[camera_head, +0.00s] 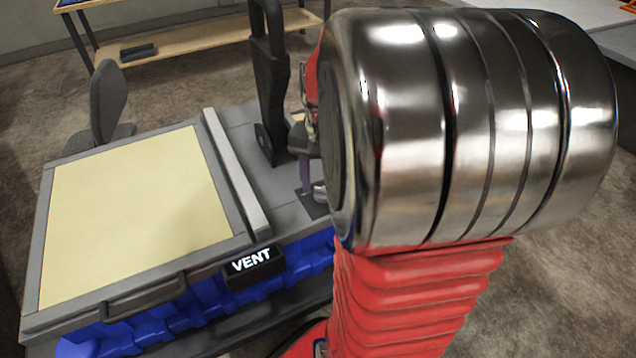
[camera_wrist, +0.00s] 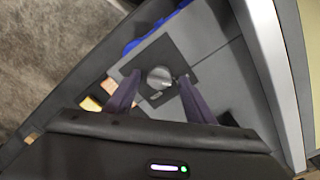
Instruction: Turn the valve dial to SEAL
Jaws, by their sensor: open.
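The valve dial (camera_wrist: 160,77) is a round silvery knob on a dark square plate (camera_wrist: 181,66) set in the grey console top. In the wrist view my gripper (camera_wrist: 158,80) is open, with one purple finger on either side of the dial. I cannot tell whether the fingers touch it. In the head view my gripper (camera_head: 306,178) is mostly hidden behind my arm, with one purple finger showing beside the dial (camera_head: 320,190). A small black display (camera_head: 254,264) on the console's front reads VENT. The dial's markings cannot be read.
The console has a large pale yellow panel (camera_head: 140,210) at left with a light grey bar (camera_head: 236,175) along its right side. A tall dark lever (camera_head: 270,85) stands behind the dial, close to my gripper. A wooden shelf (camera_head: 200,41) is at the back.

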